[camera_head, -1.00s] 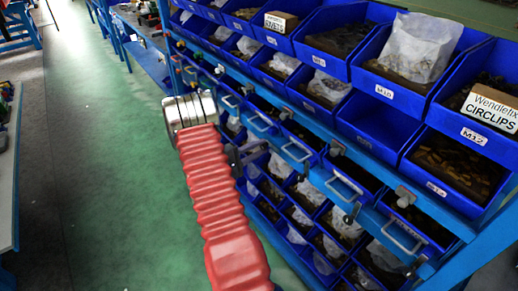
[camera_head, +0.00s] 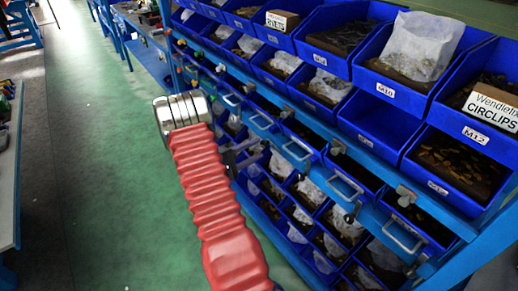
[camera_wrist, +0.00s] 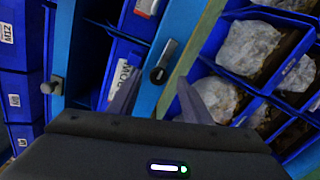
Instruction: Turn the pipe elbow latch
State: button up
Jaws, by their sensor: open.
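In the wrist view a metal latch (camera_wrist: 167,52) with a round black knob (camera_wrist: 157,76) sits on a blue rail. A white label (camera_wrist: 120,78), partly hidden by a finger and seeming to end in "BOW", is just left of it. My gripper (camera_wrist: 159,84) is open and empty, its fingertips on either side of the knob in the picture; I cannot tell if they touch it. In the head view my gripper (camera_head: 252,152) is beside the rack, beyond my red arm sleeve. Which latch it faces is hard to tell there.
A similar latch (camera_wrist: 52,86) is at the wrist view's left. In the head view, blue bins (camera_head: 380,125) fill the rack, with more latches (camera_head: 338,147) and metal handles (camera_head: 346,184) along its rails. Green floor (camera_head: 110,170) is open on the left.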

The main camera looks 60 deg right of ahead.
jog(key=v, duration=1.1)
jog(key=s+a+r+m+t+y, duration=0.1)
jog(key=s+a+r+m+y, duration=0.1)
jog(key=a+r+y, duration=0.7)
jog(key=s+a+r+n+t+y, duration=0.1)
jog(key=a+r+t, duration=0.3)
jog(key=a, duration=0.8)
jog(key=s+a+r+n+t+y, duration=0.2)
jog(key=a+r+t+y, duration=0.1)
jog(key=a, duration=0.9)
jog(key=s+a+r+n+t+y, duration=0.1)
jog(key=a+r+t+y, duration=0.2)
jog(key=a, duration=0.9)
notch_tip(320, 180, up, 4)
jog(key=t, duration=0.2)
jog(key=shift+s+t, duration=0.15)
jog(key=shift+t, duration=0.25)
jog(key=shift+r, duration=0.1)
